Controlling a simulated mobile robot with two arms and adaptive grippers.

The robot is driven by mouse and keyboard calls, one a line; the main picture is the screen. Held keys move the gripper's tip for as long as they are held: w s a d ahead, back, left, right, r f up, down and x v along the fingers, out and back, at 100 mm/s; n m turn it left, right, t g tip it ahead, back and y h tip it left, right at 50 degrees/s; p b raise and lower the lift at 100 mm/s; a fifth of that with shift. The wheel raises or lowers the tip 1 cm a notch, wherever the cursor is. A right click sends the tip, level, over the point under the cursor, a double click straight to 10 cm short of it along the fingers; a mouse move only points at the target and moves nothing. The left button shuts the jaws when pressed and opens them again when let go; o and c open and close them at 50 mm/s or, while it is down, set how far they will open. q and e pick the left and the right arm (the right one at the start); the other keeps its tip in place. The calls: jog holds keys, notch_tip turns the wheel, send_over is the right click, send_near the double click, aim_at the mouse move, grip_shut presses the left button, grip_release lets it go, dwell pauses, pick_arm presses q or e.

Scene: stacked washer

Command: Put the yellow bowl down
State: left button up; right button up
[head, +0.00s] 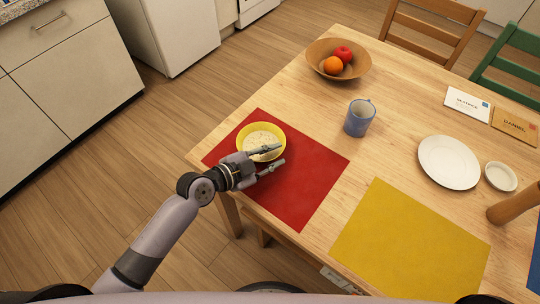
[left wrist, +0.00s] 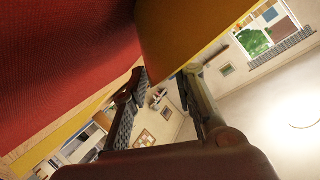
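The yellow bowl (head: 242,138) has pale contents and appears upright on the red mat (head: 308,172), near the table's left corner. Its yellow outer side fills the top of the left wrist view (left wrist: 190,35), beside the red mat (left wrist: 60,60). My left gripper (head: 279,153) is at the bowl's near right side, with its two fingers spread apart. One finger overlaps the bowl's rim in the head view. In the left wrist view a clear gap shows between the fingers (left wrist: 166,75), and the bowl is just past their tips. My right gripper is not in view.
A wooden bowl (head: 318,66) with fruit and a blue mug (head: 359,118) stand farther back. A yellow mat (head: 410,245), white plate (head: 449,162), small dish (head: 500,177) and envelopes (head: 467,104) lie to the right. Bare wood lies between the mats.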

pick_arm(q)
jog(key=shift+r, duration=0.2)
jog(key=b+v, duration=0.1)
jog(key=v, duration=0.9)
jog(key=shift+s+a+f, duration=0.1)
jog(key=shift+s+a, duration=0.15)
jog(key=shift+s+a+r, duration=0.35)
jog(key=shift+s+a, duration=0.05)
jog(key=shift+a, duration=0.05)
